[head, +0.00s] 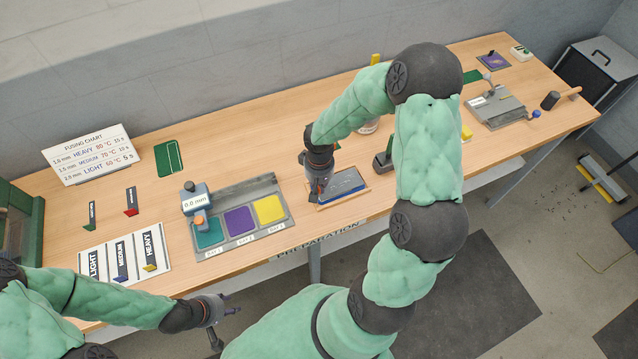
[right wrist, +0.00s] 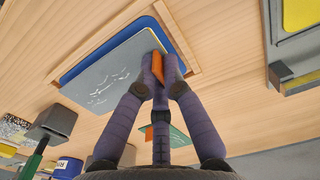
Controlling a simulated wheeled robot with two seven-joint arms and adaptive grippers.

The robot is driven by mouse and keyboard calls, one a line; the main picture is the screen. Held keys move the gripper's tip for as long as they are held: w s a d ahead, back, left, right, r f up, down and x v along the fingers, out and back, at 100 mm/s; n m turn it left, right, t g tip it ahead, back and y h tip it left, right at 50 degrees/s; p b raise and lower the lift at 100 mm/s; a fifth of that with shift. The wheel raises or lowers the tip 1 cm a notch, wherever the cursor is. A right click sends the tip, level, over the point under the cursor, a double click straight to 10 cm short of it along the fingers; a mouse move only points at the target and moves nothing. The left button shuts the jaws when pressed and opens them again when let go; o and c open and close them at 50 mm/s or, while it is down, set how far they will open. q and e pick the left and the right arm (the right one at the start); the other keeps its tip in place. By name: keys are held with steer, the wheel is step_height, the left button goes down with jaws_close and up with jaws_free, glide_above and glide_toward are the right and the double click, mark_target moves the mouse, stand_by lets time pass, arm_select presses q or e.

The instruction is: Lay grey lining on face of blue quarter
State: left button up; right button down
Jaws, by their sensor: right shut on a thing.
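The blue quarter (right wrist: 88,57) lies inside a low wooden frame (right wrist: 187,52) on the bench. It also shows in the head view (head: 347,183). The grey lining (right wrist: 112,75) is over the blue face and covers most of it, with blue showing along the far edges. I cannot tell whether the lining lies flat or hovers slightly. My right gripper (right wrist: 160,72) is shut at the lining's edge, with an orange piece between its fingertips. In the head view my right gripper (head: 318,192) is at the frame's left end. My left gripper (head: 228,308) is empty with fingers spread, off the bench's front edge.
Left of the frame stands a grey tray (head: 226,247) with teal, purple and yellow pads and a gauge (head: 195,200) reading 0.0 mm. A dark stamp-like tool (head: 383,163) stands right of the frame. A grey press plate (head: 497,108) is farther right.

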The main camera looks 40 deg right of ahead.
steer(key=shift+f+b, duration=0.6)
steer(key=shift+f, duration=0.05)
stand_by(0.5)
steer(key=c, duration=1.3)
jaws_free()
steer(key=shift+r, duration=0.1)
step_height(320, 180, up, 12)
steer(key=shift+f, duration=0.1)
